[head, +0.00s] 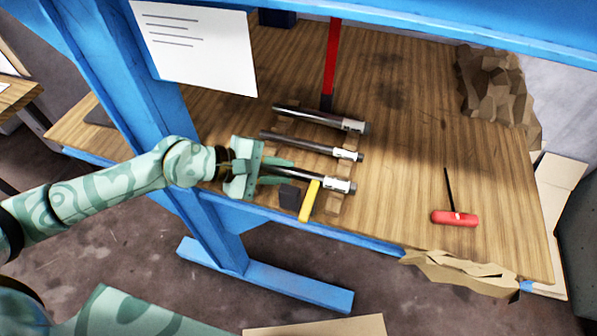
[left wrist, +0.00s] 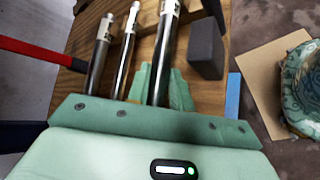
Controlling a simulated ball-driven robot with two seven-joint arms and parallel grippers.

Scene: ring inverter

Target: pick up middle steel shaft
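Three steel shafts with pale right-hand ends lie side by side on small supports. The middle steel shaft (head: 300,143) lies between the back shaft (head: 310,116) and the front shaft (head: 315,179). My left gripper (head: 285,170) is at the left end of the front shaft, in front of the middle one. Its fingers stand apart on either side of the front shaft; whether they touch it is unclear. In the left wrist view, the middle shaft (left wrist: 126,58) is left of the fingers, and the front shaft (left wrist: 163,65) runs between them. My right gripper is not shown.
A dark block (head: 290,196) and a yellow-handled tool (head: 309,201) lie near the bench's front edge. A red-handled tool (head: 455,218) lies to the right. A blue post (head: 140,90) stands left.

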